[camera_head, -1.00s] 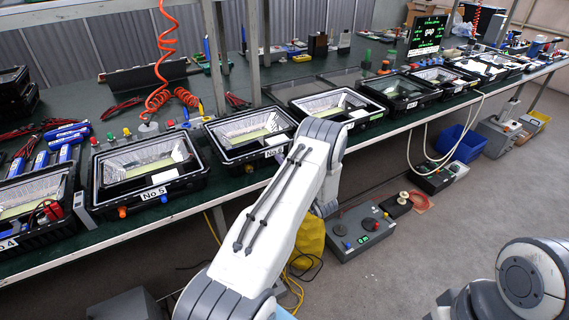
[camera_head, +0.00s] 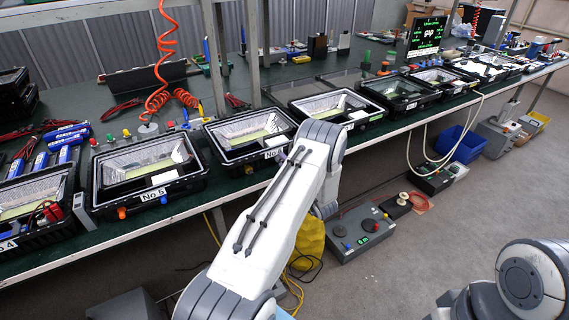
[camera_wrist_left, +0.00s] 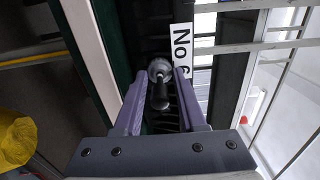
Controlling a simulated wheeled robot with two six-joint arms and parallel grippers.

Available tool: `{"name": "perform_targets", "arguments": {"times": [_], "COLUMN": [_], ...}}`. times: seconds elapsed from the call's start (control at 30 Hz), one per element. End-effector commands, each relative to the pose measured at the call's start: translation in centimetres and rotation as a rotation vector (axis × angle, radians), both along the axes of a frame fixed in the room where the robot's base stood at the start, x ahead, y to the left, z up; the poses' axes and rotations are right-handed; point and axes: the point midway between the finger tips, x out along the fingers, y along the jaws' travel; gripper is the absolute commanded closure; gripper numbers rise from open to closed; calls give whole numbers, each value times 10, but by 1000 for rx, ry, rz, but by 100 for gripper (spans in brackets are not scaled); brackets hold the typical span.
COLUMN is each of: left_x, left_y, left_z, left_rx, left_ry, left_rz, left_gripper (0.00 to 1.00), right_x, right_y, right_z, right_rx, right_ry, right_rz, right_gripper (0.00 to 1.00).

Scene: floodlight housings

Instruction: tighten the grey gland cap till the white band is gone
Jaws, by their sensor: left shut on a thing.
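The grey gland cap (camera_wrist_left: 158,67) shows in the left wrist view as a small rounded grey piece at the front edge of the housing labelled No 6 (camera_wrist_left: 181,53). My left gripper (camera_wrist_left: 160,75) is around it, one purple-grey finger on each side, shut on the cap. A dark stub points from the cap towards the wrist camera. No white band can be made out from this angle. In the head view my white arm reaches up to the No 6 housing (camera_head: 250,131) and hides the cap and most of the gripper. My right gripper is out of the picture.
The No 5 housing (camera_head: 150,170) stands to the left on the green bench (camera_head: 110,230), and more housings line up to the right. A screen (camera_head: 427,36) stands at the back. A grey control box (camera_head: 360,232) and a yellow bag (camera_head: 309,237) are on the floor.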

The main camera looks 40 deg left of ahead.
Motion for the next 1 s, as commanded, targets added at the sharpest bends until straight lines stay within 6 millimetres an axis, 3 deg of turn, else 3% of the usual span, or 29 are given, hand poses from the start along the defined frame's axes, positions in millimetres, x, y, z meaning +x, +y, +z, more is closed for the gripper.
{"name": "perform_targets", "arguments": {"times": [0.33,0.9,0.93,1.0], "left_x": [0,0,0,0], "left_y": [-1,-1,-1,-1], "left_z": [-2,-2,-2,-2], "left_rx": [58,69,69,70], "left_ry": [145,174,174,174], "left_rz": [-1,-2,-2,-2], "left_gripper": [100,100,56,30], "right_x": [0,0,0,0], "right_y": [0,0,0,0], "right_z": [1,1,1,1], "right_rx": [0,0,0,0], "right_ry": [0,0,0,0], "right_rz": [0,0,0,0], "right_gripper": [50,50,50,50]}}
